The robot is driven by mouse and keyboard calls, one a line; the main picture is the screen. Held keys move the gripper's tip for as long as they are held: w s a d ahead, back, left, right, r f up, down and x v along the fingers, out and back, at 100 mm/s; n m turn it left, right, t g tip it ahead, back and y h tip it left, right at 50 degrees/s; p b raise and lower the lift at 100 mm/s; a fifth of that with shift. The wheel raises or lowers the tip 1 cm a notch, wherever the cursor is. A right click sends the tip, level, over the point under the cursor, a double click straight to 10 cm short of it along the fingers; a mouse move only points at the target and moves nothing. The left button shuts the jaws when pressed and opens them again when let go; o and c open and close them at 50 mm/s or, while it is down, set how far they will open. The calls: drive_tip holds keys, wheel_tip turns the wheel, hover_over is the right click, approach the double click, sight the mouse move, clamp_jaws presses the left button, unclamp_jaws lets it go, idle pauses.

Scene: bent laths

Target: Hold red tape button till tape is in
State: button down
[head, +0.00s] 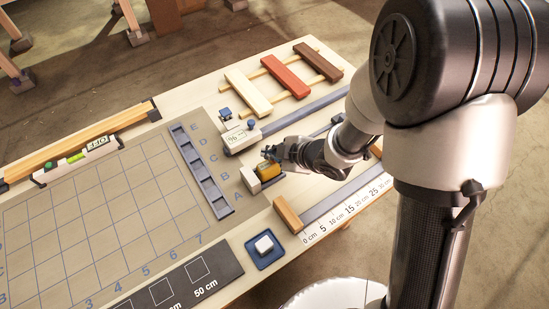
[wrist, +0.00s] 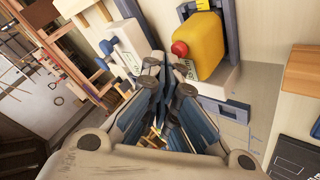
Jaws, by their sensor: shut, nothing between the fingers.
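A yellow tape measure (head: 269,171) sits in a pale holder at the right of the grid mat. In the wrist view the yellow case (wrist: 203,48) shows a red button (wrist: 180,48) on its near left side. A short yellow strip with dark marks (wrist: 203,4) shows beyond the case in a grey channel; I cannot tell how far it reaches. My gripper (head: 267,152) is shut and empty, close beside the tape measure. In the wrist view its fingertips (wrist: 166,72) are below the red button; I cannot tell whether they touch anything.
A white device with a display (head: 238,138) and a blue knob stands just behind the tape measure. A wooden block (head: 288,214) and a centimetre scale (head: 345,206) lie in front. Coloured laths (head: 285,77) lie at the back.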

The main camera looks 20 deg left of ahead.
drive_tip(key=shift+f+b, duration=0.5)
drive_tip(key=shift+f, duration=0.05)
idle(0.5)
idle(0.4)
drive_tip(key=shift+r+p, duration=0.85)
drive_tip(key=shift+r, duration=0.15)
wheel_tip(320, 180, up, 5)
drive_tip(key=p, duration=0.4)
idle(0.6)
